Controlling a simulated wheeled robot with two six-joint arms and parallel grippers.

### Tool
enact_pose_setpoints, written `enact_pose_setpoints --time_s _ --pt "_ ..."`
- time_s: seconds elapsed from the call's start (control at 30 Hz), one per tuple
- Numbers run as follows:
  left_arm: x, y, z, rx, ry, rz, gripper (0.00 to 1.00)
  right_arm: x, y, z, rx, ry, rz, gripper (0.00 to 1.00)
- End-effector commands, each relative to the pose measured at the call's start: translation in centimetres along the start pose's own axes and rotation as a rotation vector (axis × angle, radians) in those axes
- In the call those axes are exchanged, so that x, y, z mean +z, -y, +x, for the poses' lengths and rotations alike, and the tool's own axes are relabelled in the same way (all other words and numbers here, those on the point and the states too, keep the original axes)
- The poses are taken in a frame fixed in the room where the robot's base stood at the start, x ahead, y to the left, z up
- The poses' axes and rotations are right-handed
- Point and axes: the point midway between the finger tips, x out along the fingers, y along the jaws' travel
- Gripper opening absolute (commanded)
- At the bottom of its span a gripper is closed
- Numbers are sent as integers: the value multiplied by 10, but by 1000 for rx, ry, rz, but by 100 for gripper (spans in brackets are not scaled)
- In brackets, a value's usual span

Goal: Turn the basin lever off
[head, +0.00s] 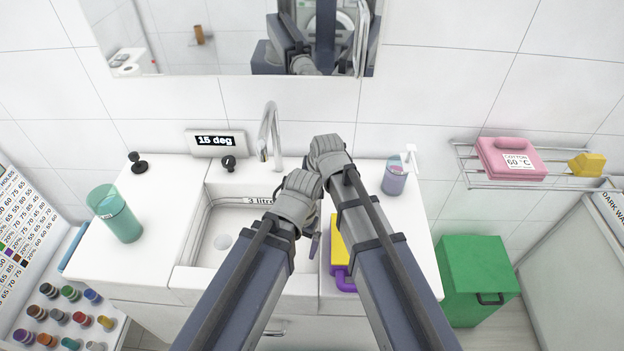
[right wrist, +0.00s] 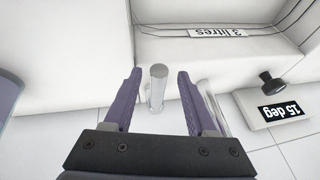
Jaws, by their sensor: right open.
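The white basin (head: 225,225) has a tall chrome spout (head: 269,125) at its back edge. In the right wrist view a short metal post (right wrist: 158,85), which looks like the basin lever, stands between the two purple fingers of my right gripper (right wrist: 158,78). The fingers are open, with a gap on both sides of the post. In the head view my right gripper (head: 330,155) is at the back right of the basin and hides the lever. My left gripper (head: 298,200) is over the basin's right side, close to the right one; its fingers are mostly hidden.
A display reading 15 deg (head: 215,142) and a black knob (head: 228,162) stand left of the spout. A purple cup (head: 395,178) stands on the right counter, near a yellow and purple object (head: 340,255). A teal cup (head: 118,215) stands on the left counter.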

Motion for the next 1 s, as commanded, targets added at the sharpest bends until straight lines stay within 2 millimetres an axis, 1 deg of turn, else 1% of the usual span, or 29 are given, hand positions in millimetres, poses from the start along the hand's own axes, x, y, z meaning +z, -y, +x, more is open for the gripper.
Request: enact_pose_setpoints --time_s 0.17,0.27,0.47,0.7,0.8,0.9,1.0 --pt "0 0 -2 0 0 0 100 0 0 -2 0 0 0 57" --pt "0 1 -6 0 0 0 100 0 0 -6 0 0 0 57" --pt "2 2 -25 0 0 0 100 -1 0 -27 0 0 0 57" --pt "3 5 -56 0 0 0 100 -1 1 -62 0 0 0 57" --pt "4 6 -66 0 0 0 100 -1 1 -73 0 0 0 57" --pt "4 7 -71 0 0 0 100 0 0 -78 0 0 0 57" --pt "4 7 -71 0 0 0 100 0 0 -79 0 0 0 57"
